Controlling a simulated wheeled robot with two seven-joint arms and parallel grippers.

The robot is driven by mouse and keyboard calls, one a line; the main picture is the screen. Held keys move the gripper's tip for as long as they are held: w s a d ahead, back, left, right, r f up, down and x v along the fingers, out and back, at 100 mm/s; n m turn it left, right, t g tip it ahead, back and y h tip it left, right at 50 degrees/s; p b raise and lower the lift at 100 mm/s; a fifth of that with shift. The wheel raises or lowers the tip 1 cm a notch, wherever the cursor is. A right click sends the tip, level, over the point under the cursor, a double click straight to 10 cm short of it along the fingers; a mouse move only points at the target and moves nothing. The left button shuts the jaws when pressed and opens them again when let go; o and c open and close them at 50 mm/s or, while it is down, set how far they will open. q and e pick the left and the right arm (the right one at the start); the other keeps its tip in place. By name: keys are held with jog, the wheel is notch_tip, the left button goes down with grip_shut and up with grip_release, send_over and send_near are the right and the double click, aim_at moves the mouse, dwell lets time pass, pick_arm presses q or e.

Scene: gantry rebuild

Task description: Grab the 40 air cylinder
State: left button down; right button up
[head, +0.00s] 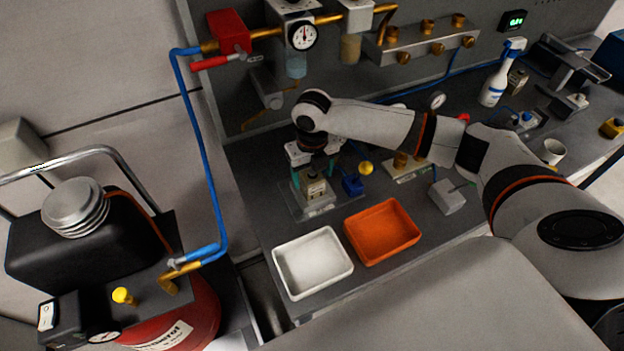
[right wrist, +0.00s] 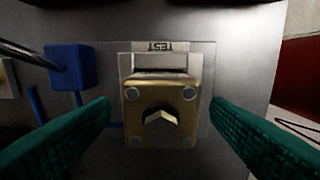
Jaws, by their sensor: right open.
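A block-shaped air cylinder (right wrist: 161,104) with a brass-coloured end plate, corner bolts and a hex nut fills the middle of the right wrist view. It sits on a clear plate with a label reading TEST, seen upside down. In the head view the cylinder (head: 315,187) is on the bench under my right gripper (head: 313,173), partly hidden by it. I cannot read a 40 on it. In the right wrist view the green fingers of my right gripper (right wrist: 160,122) are open, one on each side of the cylinder, with gaps between. My left gripper is not in view.
A blue block (right wrist: 70,66) stands close by on the left in the wrist view. On the bench, a white tray (head: 290,293) and an orange tray (head: 366,261) lie in front. A grey box (head: 446,196) is to the right. A panel with a gauge (head: 303,36) stands behind.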

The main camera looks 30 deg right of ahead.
jog(key=shift+f, duration=0.8)
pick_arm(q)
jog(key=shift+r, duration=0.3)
pick_arm(e)
jog(key=shift+f, duration=0.15)
jog(key=shift+c, duration=0.2)
